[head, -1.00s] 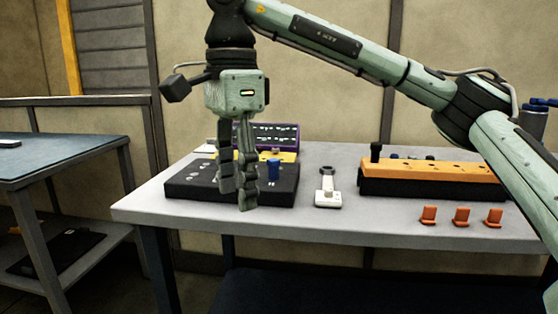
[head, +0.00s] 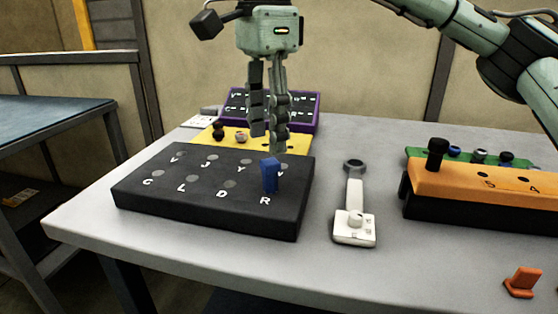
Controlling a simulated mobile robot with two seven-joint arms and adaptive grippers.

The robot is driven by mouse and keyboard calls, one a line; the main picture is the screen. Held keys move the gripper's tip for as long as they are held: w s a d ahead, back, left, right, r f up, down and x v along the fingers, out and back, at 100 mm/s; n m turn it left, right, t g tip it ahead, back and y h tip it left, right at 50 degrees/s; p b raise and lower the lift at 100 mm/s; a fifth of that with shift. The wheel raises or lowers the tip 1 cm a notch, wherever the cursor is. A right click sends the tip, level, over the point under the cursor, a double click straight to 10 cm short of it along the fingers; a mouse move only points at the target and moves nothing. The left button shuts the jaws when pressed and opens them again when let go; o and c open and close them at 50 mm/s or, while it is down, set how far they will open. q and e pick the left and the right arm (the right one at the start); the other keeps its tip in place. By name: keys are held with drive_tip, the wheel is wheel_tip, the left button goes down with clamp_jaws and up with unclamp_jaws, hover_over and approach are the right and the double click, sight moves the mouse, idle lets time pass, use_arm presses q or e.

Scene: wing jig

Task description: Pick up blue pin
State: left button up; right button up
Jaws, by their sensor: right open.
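The blue pin (head: 270,176) stands upright in the black board (head: 205,208), near the board's right side by the letter R. My right gripper (head: 268,143) hangs pointing down just above and behind the pin in the head view. Its two fingers are apart with nothing seen between them. The fingertips look close to the pin's top, but I cannot tell the exact gap in depth. My left gripper is out of view.
A yellow board (head: 290,139) and a purple-edged panel (head: 310,110) lie behind the black board. A white tool with a ring (head: 354,228) lies to the right. An orange block (head: 480,187) with a black knob and an orange clip (head: 523,283) are further right.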

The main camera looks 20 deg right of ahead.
sight(270, 161)
drive_tip(key=shift+w+d+f, duration=0.1)
drive_tip(key=shift+f, duration=0.1)
wheel_tip(270, 161, down, 7)
drive_tip(key=shift+d+f, duration=0.1)
drive_tip(key=shift+f, duration=0.05)
clamp_jaws()
idle(0.4)
